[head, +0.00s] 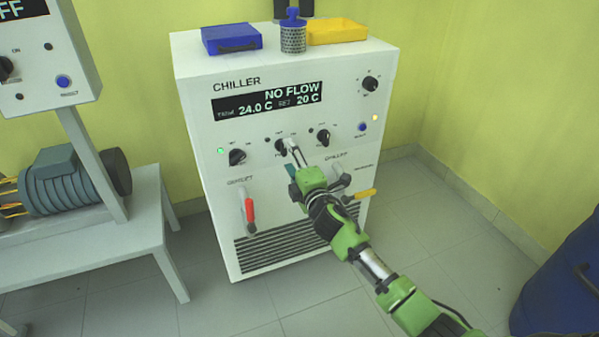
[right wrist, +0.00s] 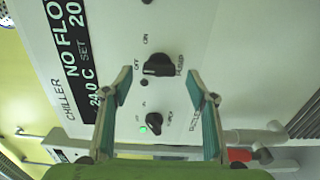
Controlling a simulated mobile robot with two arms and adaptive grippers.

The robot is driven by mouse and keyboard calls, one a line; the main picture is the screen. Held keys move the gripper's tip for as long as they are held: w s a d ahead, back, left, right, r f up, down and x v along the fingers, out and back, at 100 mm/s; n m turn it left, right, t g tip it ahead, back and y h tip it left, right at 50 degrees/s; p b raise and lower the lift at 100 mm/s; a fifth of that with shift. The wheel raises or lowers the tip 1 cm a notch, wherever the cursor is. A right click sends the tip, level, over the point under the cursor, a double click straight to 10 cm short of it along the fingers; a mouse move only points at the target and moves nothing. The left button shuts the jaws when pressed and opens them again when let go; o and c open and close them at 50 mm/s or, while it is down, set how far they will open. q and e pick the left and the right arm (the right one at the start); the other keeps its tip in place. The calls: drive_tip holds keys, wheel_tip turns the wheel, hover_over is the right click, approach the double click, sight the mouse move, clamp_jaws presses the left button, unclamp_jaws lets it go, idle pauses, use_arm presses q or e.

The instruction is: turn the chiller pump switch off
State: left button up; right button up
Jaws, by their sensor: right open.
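The chiller (head: 215,130) is a white cabinet with a dark display (head: 266,101) reading NO FLOW, 24.0 C, SET 20 C. The pump switch (head: 280,147) is the middle black knob of the row below it. In the right wrist view the pump switch (right wrist: 157,66) has OFF, ON and PUMP labels around it. The small lamp (right wrist: 145,82) beside it is dark. My right gripper (head: 291,147) is at the panel in front of this knob. In its wrist view the right gripper (right wrist: 159,76) is open, one finger on each side of the knob, with gaps showing. My left gripper is out of view.
Another knob (head: 237,157) with a lit green lamp (head: 221,151) is to the left, and one (head: 323,137) to the right. A red-handled valve (head: 250,212) and a yellow-handled one (head: 362,194) stick out below. A blue barrel (head: 560,285) stands at the right.

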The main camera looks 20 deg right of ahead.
drive_tip(key=s, duration=0.8)
drive_tip(key=shift+s+d, duration=0.15)
drive_tip(key=shift+s, duration=0.05)
